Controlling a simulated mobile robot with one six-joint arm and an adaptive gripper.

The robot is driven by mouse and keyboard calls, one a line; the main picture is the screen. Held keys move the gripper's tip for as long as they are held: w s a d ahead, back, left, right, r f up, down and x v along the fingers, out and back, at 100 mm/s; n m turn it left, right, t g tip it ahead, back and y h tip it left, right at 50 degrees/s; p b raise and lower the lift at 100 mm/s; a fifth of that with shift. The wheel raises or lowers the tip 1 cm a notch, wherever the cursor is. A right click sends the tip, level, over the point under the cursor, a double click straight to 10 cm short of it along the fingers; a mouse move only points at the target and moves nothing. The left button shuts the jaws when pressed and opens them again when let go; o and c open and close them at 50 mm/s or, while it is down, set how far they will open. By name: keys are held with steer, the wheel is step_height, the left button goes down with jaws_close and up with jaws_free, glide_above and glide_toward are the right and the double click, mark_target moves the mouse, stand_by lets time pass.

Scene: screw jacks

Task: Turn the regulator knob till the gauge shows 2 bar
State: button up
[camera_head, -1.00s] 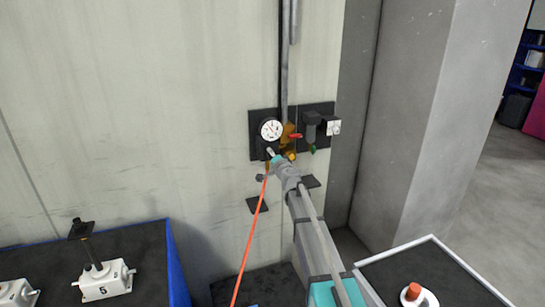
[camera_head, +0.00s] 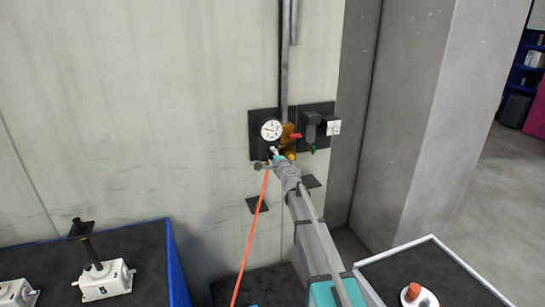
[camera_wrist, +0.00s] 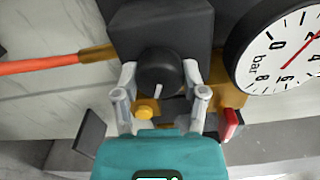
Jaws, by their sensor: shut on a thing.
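The black round regulator knob (camera_wrist: 158,72), with a white mark on its face, shows in the wrist view on a dark block. My gripper (camera_wrist: 158,92) is shut on it, one grey finger on either side. The white gauge (camera_wrist: 285,50) with a black rim and red needle is at the right of the wrist view, partly cut off. Its dial appears tilted and I cannot read the value surely. In the head view the gauge (camera_head: 271,130) is on the wall panel, just above my gripper (camera_head: 275,155); the knob is hard to make out there.
A red-handled valve (camera_head: 295,136) and brass fittings are just right of the gauge. An orange hose (camera_head: 250,225) hangs from the panel. A dark table with a blue edge (camera_head: 178,265) holds white screw jacks at left. Another table (camera_head: 430,262) stands at right.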

steer(key=o, duration=1.1)
steer(key=shift+o, duration=0.2)
steer(key=v, duration=1.2)
